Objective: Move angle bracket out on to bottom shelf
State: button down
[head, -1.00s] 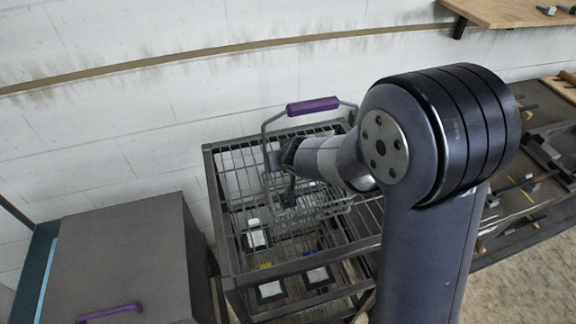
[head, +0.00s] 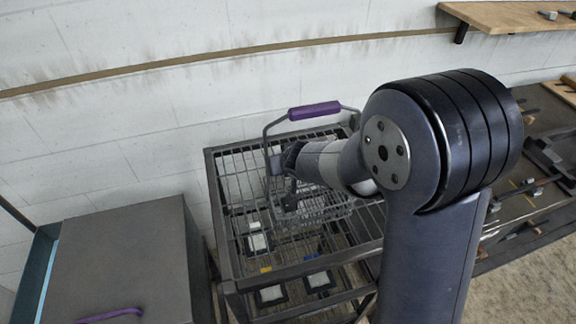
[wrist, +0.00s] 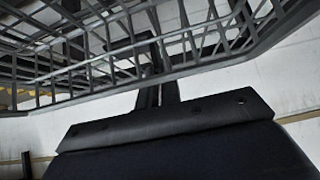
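A wire basket (head: 325,204) with a purple handle (head: 314,110) stands at the top of a dark metal wire rack (head: 216,190). My gripper (head: 287,203) points down at the basket's left part, and its fingers are small and dark there. In the wrist view my gripper (wrist: 155,78) reaches up to the basket mesh (wrist: 215,45), its two fingers close together. A dark crosspiece shows at their tips; I cannot tell whether it is a held part. I cannot identify the angle bracket in either view. The rack's lower level shows through the wires, partly hidden.
Several pale, dark-edged items (head: 271,294) lie on a lower level of the rack. A grey cabinet (head: 120,250) with a purple handle stands left of the rack. A bench with tools (head: 530,200) is at the right. A wooden wall shelf (head: 510,14) is at the top right.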

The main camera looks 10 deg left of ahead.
jog(key=shift+r+p, duration=0.65)
jog(key=shift+r, duration=0.2)
jog(key=shift+f+b, duration=0.3)
jog(key=shift+b, duration=0.5)
jog(key=shift+t+b, duration=0.3)
jog(key=shift+b, duration=0.55)
jog(key=t+b, duration=0.1)
jog(key=b, duration=0.5)
jog(key=t+y+b, duration=0.1)
jog(key=b, duration=0.6)
jog(key=shift+s+d+f+t, duration=0.2)
jog(key=shift+s+t, duration=0.1)
jog(key=shift+s, duration=0.1)
